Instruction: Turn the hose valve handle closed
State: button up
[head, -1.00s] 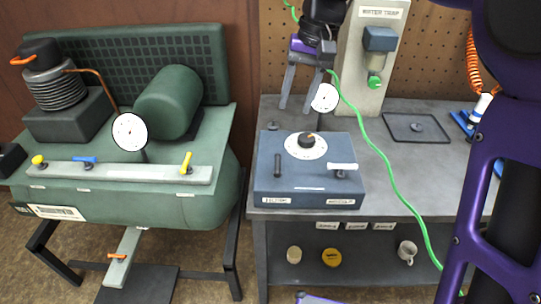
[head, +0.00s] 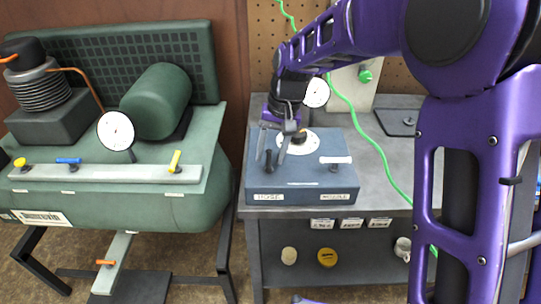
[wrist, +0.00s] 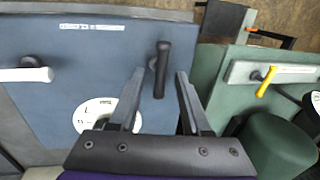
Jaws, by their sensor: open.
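The blue box (head: 305,180) on the grey bench carries a black lever handle (head: 268,162) above a label that reads "HOSE". A white handle (head: 336,160) sits at its right above a label that seems to read "NOZZLE". The black handle (wrist: 161,68) runs front to back, while the white one lies sideways. My gripper (head: 270,160) is open and pointing down over the black handle. In the wrist view, the handle shows between the fingertips of my gripper (wrist: 160,76), with a gap on both sides. I cannot tell whether the fingertips reach down to its height.
A dial (wrist: 95,115) with a black knob lies close behind the handle, and a round gauge (head: 316,92) stands behind the box. A green hose (head: 375,150) hangs to the right. The green compressor (head: 110,208), with yellow and blue levers, stands at the left.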

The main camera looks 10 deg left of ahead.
jog(key=shift+f, duration=0.2)
grip_shut()
